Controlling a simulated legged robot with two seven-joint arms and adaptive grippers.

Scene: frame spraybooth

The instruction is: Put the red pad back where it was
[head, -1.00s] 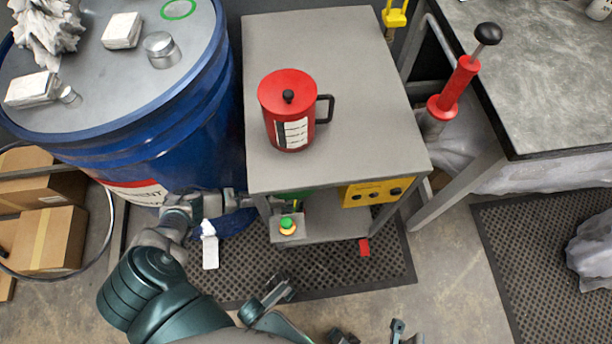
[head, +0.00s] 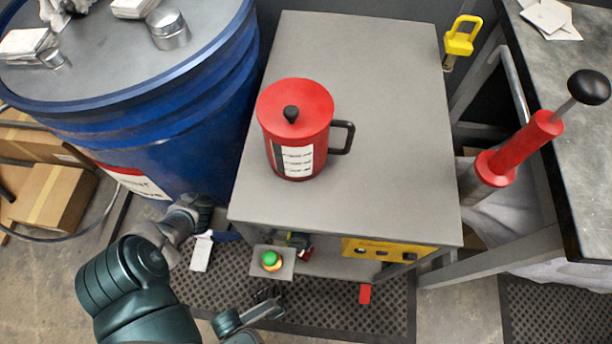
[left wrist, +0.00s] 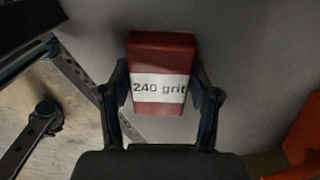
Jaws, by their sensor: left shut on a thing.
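The red pad (left wrist: 163,48) with a white "240 grit" band fills the space between the fingers of my left gripper (left wrist: 161,84) in the left wrist view. The gripper is shut on its sides. In the head view my left arm reaches behind the cart's near left corner, and the tabletop hides most of the gripper. A small red patch (head: 306,254) under the cart's front edge may be the pad. Dark finger-like parts of what seems my right gripper (head: 250,312) show low in the head view; its opening is unclear.
The grey cart (head: 375,130) carries a red canister (head: 297,110). A green button box (head: 271,261) and a yellow panel (head: 385,248) are at its front. A blue drum (head: 190,140) stands left. A red-handled tool (head: 520,145) leans right.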

